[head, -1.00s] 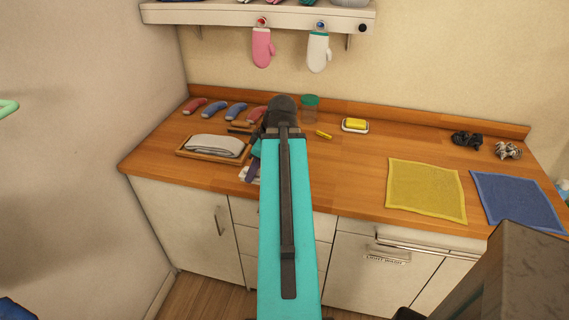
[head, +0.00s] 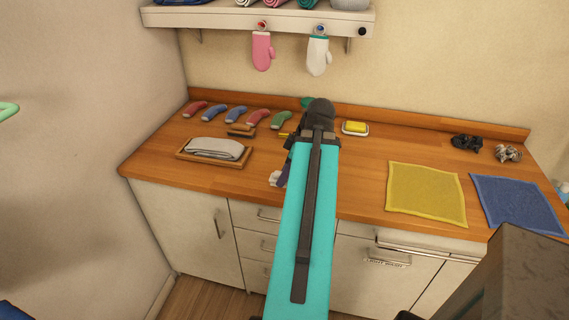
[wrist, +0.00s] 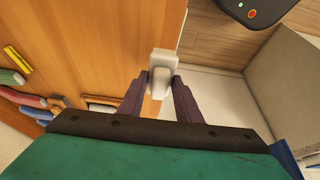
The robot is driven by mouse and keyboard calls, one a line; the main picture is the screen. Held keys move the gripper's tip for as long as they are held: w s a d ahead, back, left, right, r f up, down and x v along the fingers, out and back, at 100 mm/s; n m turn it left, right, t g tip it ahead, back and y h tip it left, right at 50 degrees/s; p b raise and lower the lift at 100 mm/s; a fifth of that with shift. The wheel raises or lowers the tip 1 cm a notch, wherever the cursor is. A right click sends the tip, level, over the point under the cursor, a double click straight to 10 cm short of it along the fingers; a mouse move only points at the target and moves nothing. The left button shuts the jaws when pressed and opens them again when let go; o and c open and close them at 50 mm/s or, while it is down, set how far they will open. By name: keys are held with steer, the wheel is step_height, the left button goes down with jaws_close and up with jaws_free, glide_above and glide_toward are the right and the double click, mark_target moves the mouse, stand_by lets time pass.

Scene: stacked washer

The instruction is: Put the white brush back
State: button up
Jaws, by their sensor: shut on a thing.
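The white brush (wrist: 163,62) is between the two purple fingers of my gripper (wrist: 160,80) in the wrist view, and they are shut on it. It is held over the front edge of the wooden counter, with the pale cabinet side below. In the head view the white brush (head: 275,178) shows as a small white end beside my gripper (head: 282,173), near the counter's front edge. My arm hides much of the gripper there. Whether the brush touches the counter is unclear.
A wooden tray (head: 241,162) with a folded grey cloth lies to the left. Several coloured curved items and brown brushes (head: 241,130) lie behind it. A yellow sponge on a dish (head: 355,127) is at the back. Yellow (head: 426,193) and blue (head: 517,204) cloths lie right; the counter between is bare.

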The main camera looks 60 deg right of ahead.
steer(key=w+d+p, duration=0.1)
steer(key=w+d, duration=0.1)
steer(key=d, duration=0.2)
steer(key=w+d+f+p, duration=0.1)
steer(key=w+d+p, duration=0.1)
steer(key=d, duration=0.3)
steer(key=w+d+p, duration=0.1)
steer(key=w+d, duration=0.2)
steer(key=d, duration=0.1)
steer(key=shift+w+d+f, duration=0.2)
steer(key=shift+w+d, duration=0.15)
steer(key=shift+d, duration=0.1)
steer(key=shift+f+p, duration=0.1)
steer(key=shift+p, duration=0.2)
steer(key=shift+f+p, duration=0.8)
steer(key=shift+f, duration=0.9)
steer(key=shift+f, duration=0.2)
steer(key=o, duration=1)
steer(key=shift+r, duration=0.15)
